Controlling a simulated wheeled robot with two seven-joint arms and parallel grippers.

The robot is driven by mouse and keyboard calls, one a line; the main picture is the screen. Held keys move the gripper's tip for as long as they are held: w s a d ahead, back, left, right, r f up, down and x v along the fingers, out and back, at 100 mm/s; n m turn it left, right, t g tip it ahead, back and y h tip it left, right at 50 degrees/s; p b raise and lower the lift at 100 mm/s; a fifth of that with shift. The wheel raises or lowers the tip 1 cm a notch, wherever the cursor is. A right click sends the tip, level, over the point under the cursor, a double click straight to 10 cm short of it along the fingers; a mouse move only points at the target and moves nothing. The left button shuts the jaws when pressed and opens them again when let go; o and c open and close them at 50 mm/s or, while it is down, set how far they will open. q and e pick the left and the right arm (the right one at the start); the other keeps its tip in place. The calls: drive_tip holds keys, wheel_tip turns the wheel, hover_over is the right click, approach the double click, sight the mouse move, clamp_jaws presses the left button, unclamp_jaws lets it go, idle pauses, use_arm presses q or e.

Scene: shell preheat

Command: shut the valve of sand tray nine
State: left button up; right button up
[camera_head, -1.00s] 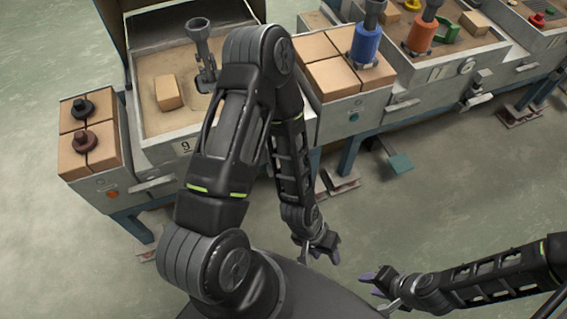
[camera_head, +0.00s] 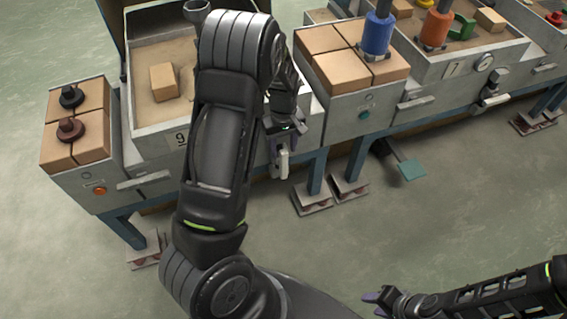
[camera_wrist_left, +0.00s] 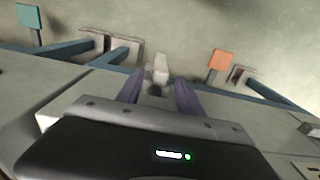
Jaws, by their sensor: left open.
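Sand tray nine (camera_head: 157,113) is a grey metal box of sand with a "9" plate (camera_head: 181,138) on its front, partly behind my left arm. Its valve shows as a pale lever (camera_head: 284,164) at the lower front right. The lever also shows in the left wrist view (camera_wrist_left: 160,68), with a dark part below it. My left gripper (camera_head: 277,150) is at the valve, open, its purple fingers on either side of the lever in the left wrist view (camera_wrist_left: 158,86). Contact cannot be told. My right gripper (camera_head: 374,304) is low over the floor, away from the trays; its opening is unclear.
A brick-topped cabinet (camera_head: 78,181) stands left of tray nine, another (camera_head: 345,110) right of it. Tray seven (camera_head: 437,78) is further right, with its own gauge and valve (camera_head: 490,98). A teal pedal (camera_head: 411,170) sticks out below. The front floor is clear.

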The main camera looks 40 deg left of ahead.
sight(284, 163)
use_arm(q)
drive_tip(key=shift+f, duration=0.1)
wheel_tip(284, 163, down, 8)
drive_tip(key=shift+r+b, duration=0.15)
drive_tip(key=shift+b, duration=0.35)
clamp_jaws()
idle(1.3)
